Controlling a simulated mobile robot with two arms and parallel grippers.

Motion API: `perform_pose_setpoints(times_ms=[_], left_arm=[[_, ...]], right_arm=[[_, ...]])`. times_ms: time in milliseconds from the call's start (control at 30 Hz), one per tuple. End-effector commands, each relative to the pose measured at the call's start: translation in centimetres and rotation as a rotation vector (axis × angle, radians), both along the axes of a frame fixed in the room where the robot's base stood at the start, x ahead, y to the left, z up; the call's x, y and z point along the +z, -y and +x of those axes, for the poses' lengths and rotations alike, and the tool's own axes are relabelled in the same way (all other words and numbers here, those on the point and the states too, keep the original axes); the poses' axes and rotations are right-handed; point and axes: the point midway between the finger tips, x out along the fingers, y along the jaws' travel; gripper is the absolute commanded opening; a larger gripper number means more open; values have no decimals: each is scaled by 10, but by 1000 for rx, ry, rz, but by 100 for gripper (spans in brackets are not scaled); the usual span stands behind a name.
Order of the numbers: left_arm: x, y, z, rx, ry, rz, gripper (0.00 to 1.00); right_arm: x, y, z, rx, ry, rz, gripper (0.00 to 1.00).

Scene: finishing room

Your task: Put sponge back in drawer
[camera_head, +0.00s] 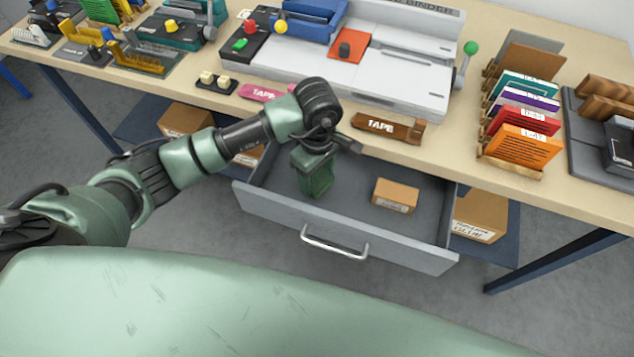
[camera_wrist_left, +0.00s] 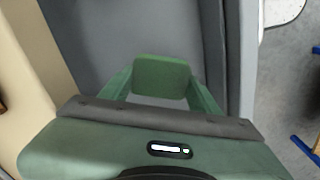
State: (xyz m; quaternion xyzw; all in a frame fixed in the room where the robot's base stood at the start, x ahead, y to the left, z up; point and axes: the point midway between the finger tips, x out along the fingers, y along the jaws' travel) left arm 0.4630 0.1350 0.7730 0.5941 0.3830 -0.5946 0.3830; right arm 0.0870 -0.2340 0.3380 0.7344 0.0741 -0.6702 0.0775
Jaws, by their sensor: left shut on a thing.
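The drawer (camera_head: 290,213) under the table is pulled open, with a grey inside and a silver handle. My left gripper (camera_head: 317,183) points down inside the drawer, toward its left part. In the left wrist view my left gripper (camera_wrist_left: 160,88) is shut on a green block, the sponge (camera_wrist_left: 161,75), held between its two fingers. The grey drawer interior (camera_wrist_left: 130,30) shows behind it. In the head view I cannot clearly tell the sponge from the green fingers, nor whether it touches the drawer floor. My right gripper is not in view.
A small cardboard box (camera_head: 395,195) lies in the drawer, right of my left gripper. The tabletop above holds a white binding machine (camera_head: 410,75), a brown tape holder (camera_head: 388,128), a pink one (camera_head: 262,92) and a rack of colored folders (camera_head: 522,125). Drawer floor between gripper and box is clear.

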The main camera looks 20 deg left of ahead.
Motion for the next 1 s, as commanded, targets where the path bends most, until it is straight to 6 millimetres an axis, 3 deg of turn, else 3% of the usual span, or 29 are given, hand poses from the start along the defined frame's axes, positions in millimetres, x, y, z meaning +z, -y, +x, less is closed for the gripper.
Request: perform_pose_setpoints(times_ms=[300,700,733,800,1000], left_arm=[[-40,0,-1,1,-3,0,29],[-47,-1,0,-1,1,2,29],[-46,0,0,0,0,1,67],[-45,0,0,0,0,1,83],[-45,0,0,-1,0,1,83]], right_arm=[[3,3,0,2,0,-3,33],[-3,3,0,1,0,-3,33],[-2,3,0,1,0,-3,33],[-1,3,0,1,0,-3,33],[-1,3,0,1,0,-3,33]])
